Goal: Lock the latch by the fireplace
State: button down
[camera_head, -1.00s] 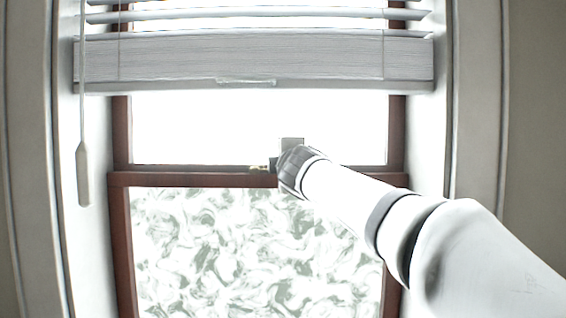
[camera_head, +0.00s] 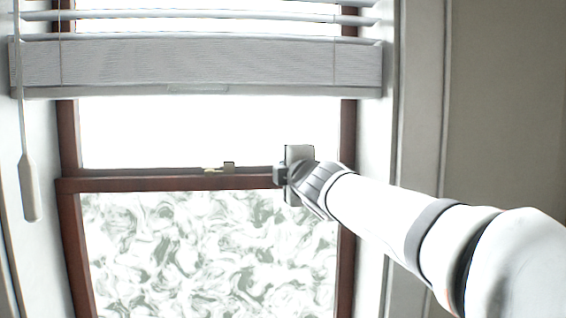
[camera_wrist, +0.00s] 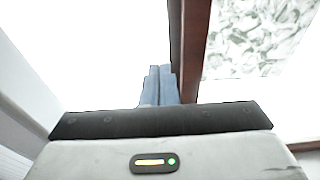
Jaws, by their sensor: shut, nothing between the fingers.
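The latch (camera_head: 228,167) is a small brass and dark piece on top of the window's brown middle rail (camera_head: 150,184), left of my gripper in the head view. It is too small there to tell how its lever stands. My gripper (camera_head: 279,174) is at the right part of the same rail, apart from the latch. In the wrist view its two bluish fingers (camera_wrist: 160,84) are together with nothing between them, beside the brown rail (camera_wrist: 190,50). The latch does not show in the wrist view.
A white blind (camera_head: 200,65) hangs across the upper window, with a cord pull (camera_head: 30,188) at the left. The lower pane (camera_head: 200,245) is patterned. The brown right frame (camera_head: 348,130) and white window reveal stand close to my gripper's right.

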jog(key=s+d+f+m+g+h, duration=0.2)
jog(key=s+d+f+m+h, duration=0.15)
jog(key=d+f+m, duration=0.45)
jog(key=s+d+f+m+g+h, duration=0.35)
jog(key=s+d+f, duration=0.2)
jog(key=f, duration=0.35)
jog(key=s+d+f+m+g, duration=0.2)
jog(key=s+f+m+g, duration=0.2)
jog(key=s+f, duration=0.6)
jog(key=s+d+f+m+g, duration=0.3)
jog(key=s+f+m, duration=0.3)
jog(key=s+f, duration=0.4)
jog(key=shift+s+m+g+y, duration=0.3)
jog(key=shift+m+g, duration=0.05)
jog(key=shift+g, duration=0.2)
